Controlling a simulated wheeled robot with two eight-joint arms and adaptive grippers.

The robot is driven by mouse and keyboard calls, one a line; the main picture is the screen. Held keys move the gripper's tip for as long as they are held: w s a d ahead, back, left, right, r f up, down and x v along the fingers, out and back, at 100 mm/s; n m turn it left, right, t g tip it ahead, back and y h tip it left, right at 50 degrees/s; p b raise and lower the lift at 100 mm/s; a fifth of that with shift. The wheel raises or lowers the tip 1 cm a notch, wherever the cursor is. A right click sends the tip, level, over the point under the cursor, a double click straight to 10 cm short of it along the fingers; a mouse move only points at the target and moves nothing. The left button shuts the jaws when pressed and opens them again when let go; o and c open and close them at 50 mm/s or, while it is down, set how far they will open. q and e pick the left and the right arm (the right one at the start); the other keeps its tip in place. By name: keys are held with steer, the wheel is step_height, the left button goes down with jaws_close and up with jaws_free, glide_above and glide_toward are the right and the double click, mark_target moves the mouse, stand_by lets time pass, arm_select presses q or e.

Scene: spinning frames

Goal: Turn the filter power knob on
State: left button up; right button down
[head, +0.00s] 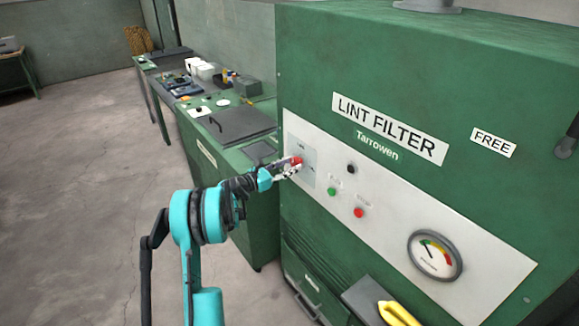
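The green lint filter cabinet (430,60) carries a pale control panel (395,205) on its front. A red knob (297,160) sits on a small plate (303,148) at the panel's left end. My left gripper (290,170) is at this knob, its fingertips overlapping it in the head view. The fingers are small and partly merge with the knob, so I cannot tell whether they touch or grip it. The knob's pointing direction and the plate's markings are too small to read. My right gripper is not seen.
A black knob (351,169), a green button (332,191), a red button (359,212) and a round gauge (435,255) are to the right on the panel. Green workbenches (215,150) stand behind on the left. A yellow object (398,314) lies low in front. The floor at left is clear.

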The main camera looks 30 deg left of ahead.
arm_select(q)
steer(key=shift+m, duration=0.3)
steer(key=shift+c, duration=0.3)
steer(key=m+b, duration=0.1)
steer(key=m, duration=0.2)
steer(key=shift+m, duration=0.3)
steer(key=m+b, duration=0.1)
steer(key=m, duration=0.3)
steer(key=shift+m, duration=0.3)
steer(key=m+b, duration=0.1)
steer(key=m, duration=0.8)
steer(key=shift+m, duration=0.3)
steer(key=o, duration=1.2)
steer(key=shift+c, duration=0.2)
